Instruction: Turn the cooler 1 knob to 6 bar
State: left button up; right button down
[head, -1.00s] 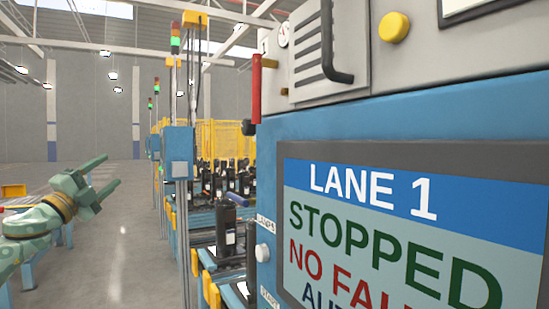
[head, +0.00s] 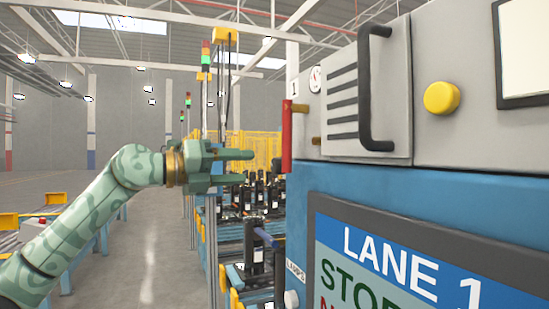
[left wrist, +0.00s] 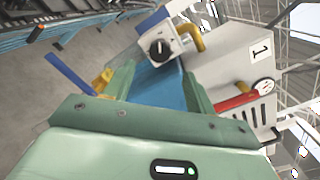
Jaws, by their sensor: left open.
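A black round knob with a pale pointer mark (left wrist: 160,48) sits on a small white box beside the blue cabinet in the left wrist view. It does not show in the head view. A small round gauge shows in the head view (head: 315,80) and the left wrist view (left wrist: 263,85); its reading is too small to tell. My left gripper (head: 246,168) is open and empty, left of the cabinet's red handle (head: 287,135). In the left wrist view the knob lies beyond the gap between its fingers (left wrist: 160,85), apart from them. My right gripper is not in view.
The grey-and-blue cabinet (head: 400,190) fills the right, with a yellow button (head: 441,98) and a black bar handle (head: 367,90). A yellow pipe (left wrist: 190,35) runs by the knob. A conveyor with black items (head: 258,230) stands behind.

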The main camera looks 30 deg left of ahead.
aim_at(273, 167)
pick_arm(q)
jog(key=p+x, duration=0.2)
jog(key=x, duration=0.5)
jog(key=shift+r, duration=0.2)
jog(key=shift+w+d+f+p, duration=0.2)
jog(key=shift+w+d+p, duration=0.2)
jog(key=shift+w, duration=0.2)
jog(key=shift+s, duration=0.1)
jog(key=c, duration=1)
